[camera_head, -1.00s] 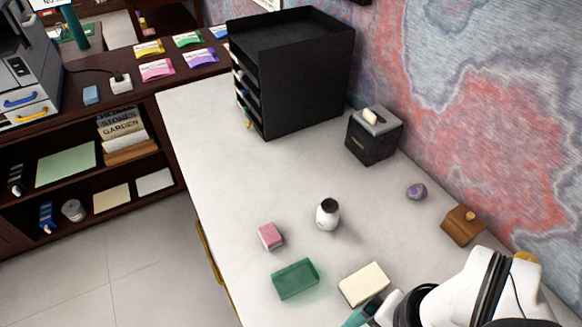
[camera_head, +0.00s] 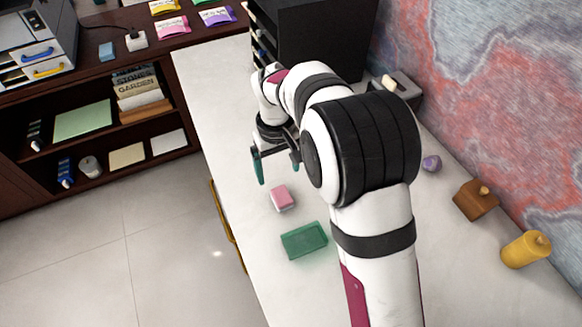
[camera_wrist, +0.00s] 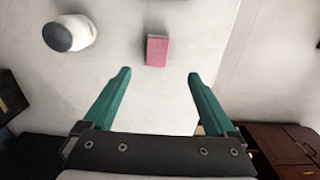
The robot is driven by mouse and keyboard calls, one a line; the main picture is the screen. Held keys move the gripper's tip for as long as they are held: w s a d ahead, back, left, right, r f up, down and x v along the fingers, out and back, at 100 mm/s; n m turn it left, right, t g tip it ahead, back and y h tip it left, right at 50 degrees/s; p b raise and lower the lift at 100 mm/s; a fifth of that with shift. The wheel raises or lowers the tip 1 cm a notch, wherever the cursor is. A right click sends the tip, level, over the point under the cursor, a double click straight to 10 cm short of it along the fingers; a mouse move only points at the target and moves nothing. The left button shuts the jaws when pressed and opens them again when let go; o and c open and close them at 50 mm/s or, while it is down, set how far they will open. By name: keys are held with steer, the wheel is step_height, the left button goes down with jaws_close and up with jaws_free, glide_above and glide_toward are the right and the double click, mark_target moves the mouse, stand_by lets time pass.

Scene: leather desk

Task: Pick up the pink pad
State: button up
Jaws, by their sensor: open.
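The pink pad (camera_head: 283,197) is a small block lying on the pale desktop (camera_head: 225,110), near its left edge. In the head view my gripper (camera_head: 277,172) hangs above the desk, just beyond the pad. The wrist view shows the pad (camera_wrist: 157,50) ahead of the fingertips, between the lines of the two teal fingers. My gripper (camera_wrist: 159,75) is open and empty there. No contact with the pad shows.
A green block (camera_head: 304,240) lies nearer than the pad. A white, dark-topped bottle (camera_wrist: 70,33) stands beside the pad in the wrist view; my arm hides it in the head view. A black organiser (camera_head: 320,40) stands at the back. A brown box (camera_head: 475,200) and yellow bottle (camera_head: 525,250) stand right.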

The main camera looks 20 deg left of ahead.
mark_target(282, 195)
steer(key=f, duration=1.1)
steer(key=shift+w+d+f, duration=0.1)
steer(key=shift+w+f, duration=0.1)
steer(key=shift+f, duration=0.2)
jaws_close()
